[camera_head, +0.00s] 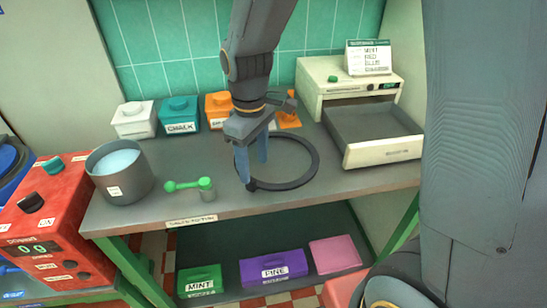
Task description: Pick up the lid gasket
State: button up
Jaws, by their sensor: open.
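The lid gasket looks to be the dark flat ring (317,162) lying on the grey worktop. My gripper (255,173) points down over the left side of the ring. Its two blue fingers are apart, with nothing seen held between them. The nearer fingertip is by the ring's front left edge, at a small dark tab. The farther finger appears over the ring's inside. The fingers hide part of the ring's left side. I cannot tell whether they touch it.
Left of the ring are a green-handled tool (188,186) and a grey pot (120,178) with pale blue contents. A cream unit (335,75) with an open drawer (382,152) stands right. Labelled boxes, including a green one (179,112), and an orange object (289,120) stand behind.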

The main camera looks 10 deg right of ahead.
jog(key=f, duration=0.2)
jog(key=f+p, duration=0.1)
jog(key=f, duration=0.1)
jog(key=shift+s+a, duration=0.1)
jog(key=shift+a, duration=0.2)
jog(key=shift+f, duration=0.6)
jog(key=c, duration=1.3)
jog(key=shift+r, duration=0.1)
